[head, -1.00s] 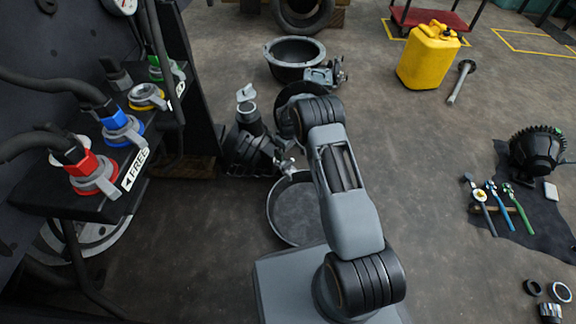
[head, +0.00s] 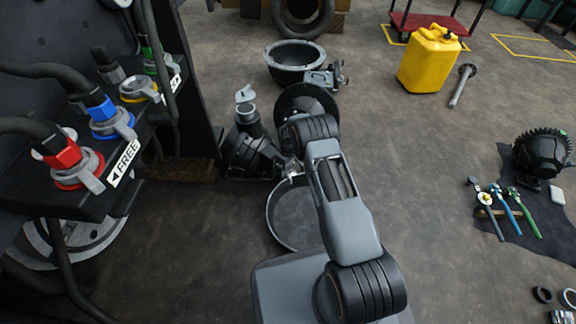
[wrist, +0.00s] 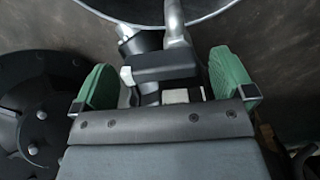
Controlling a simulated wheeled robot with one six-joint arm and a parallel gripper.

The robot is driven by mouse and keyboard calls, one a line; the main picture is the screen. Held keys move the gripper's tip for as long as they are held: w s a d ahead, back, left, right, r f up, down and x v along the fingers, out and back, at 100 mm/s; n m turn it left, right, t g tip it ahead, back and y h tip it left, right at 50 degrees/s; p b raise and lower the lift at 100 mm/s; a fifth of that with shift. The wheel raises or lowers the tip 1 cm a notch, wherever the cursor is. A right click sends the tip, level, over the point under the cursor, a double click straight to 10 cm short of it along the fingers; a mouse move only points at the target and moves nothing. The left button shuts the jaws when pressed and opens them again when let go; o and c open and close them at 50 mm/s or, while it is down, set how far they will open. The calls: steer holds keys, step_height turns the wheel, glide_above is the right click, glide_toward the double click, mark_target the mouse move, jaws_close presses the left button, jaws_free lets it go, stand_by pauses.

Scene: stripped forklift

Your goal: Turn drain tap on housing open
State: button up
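The dark housing (head: 248,150) stands on the floor left of my arm in the head view. In the wrist view, the tap shows as a dark block-shaped handle (wrist: 165,68) with a pale metal pipe (wrist: 176,28) behind it. My gripper (wrist: 165,80) is open, with its two green pads standing wide on either side of the tap handle. I see gaps between the pads and the handle. The lower part of the tap is hidden by the gripper body. In the head view the gripper is mostly hidden behind my arm.
A round drain pan (head: 271,222) lies below the housing, and its rim crosses the top of the wrist view. A hose console (head: 150,130) stands at the left. A black bowl (head: 293,62) sits behind. Tools lie far right, and the floor between is clear.

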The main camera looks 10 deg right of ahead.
steer(key=c, duration=0.9)
steer(key=shift+o, duration=0.2)
steer(key=m, duration=0.2)
steer(key=s+m, duration=0.1)
steer(key=m, duration=0.1)
steer(key=shift+d+m, duration=0.15)
steer(key=shift+m, duration=0.25)
steer(key=m, duration=0.4)
steer(key=s+m, duration=0.1)
steer(key=m, duration=0.4)
steer(key=shift+s+a, duration=0.2)
steer(key=shift+s+a+m, duration=0.1)
steer(key=shift+a+m, duration=0.05)
steer(key=shift+m, duration=0.8)
steer(key=shift+s+a+m, duration=0.1)
steer(key=shift+m, duration=1.15)
